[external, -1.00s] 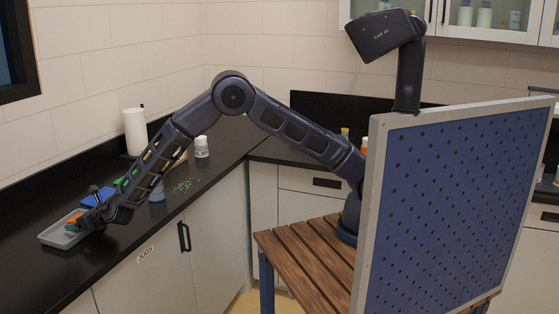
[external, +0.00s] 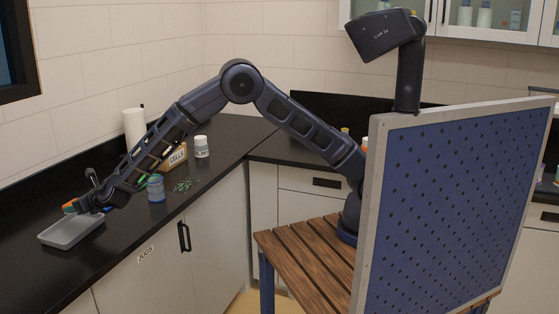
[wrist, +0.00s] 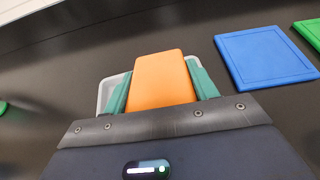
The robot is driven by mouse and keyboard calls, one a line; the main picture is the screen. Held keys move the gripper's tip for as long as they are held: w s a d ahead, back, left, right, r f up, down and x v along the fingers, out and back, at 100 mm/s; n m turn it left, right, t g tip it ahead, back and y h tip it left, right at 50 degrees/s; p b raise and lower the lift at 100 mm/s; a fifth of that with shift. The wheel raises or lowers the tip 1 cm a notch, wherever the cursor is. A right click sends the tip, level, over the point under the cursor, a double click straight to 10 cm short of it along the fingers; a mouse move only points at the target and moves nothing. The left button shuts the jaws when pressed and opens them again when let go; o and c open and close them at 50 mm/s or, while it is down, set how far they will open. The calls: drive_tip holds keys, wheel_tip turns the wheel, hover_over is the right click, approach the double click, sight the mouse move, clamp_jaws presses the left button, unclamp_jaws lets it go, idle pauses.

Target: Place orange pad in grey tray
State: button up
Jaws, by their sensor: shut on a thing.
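My gripper (external: 82,205) is shut on the orange pad (external: 69,208), with the pad between its two teal fingers in the wrist view (wrist: 162,80). The gripper and pad are above the black counter, at the far side of the grey tray (external: 62,240). The external view shows the pad higher than the tray's rim. In the wrist view, the tray (wrist: 106,92) is mostly hidden behind the pad and fingers, and only its corners show.
A blue pad (wrist: 266,57) and a green pad (wrist: 311,31) lie to the right in the wrist view. A CELLS box (external: 176,157), a blue jar (external: 156,189), a white bottle (external: 201,147) and scattered green bits (external: 184,185) stand or lie farther along the counter.

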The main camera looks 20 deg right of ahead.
drive_tip(key=shift+s+a+r+t+y, duration=0.75)
drive_tip(key=shift+s+r+t+y, duration=0.4)
drive_tip(key=shift+r, duration=6.25)
wheel_tip(320, 180, down, 20)
drive_tip(key=shift+s+r, duration=0.15)
drive_tip(key=o, duration=1.1)
drive_tip(key=shift+s+d, duration=0.1)
drive_tip(key=shift+s, duration=0.05)
drive_tip(key=v, duration=1.1)
drive_tip(key=shift+s+d+r, duration=0.2)
drive_tip(key=shift+d, duration=0.05)
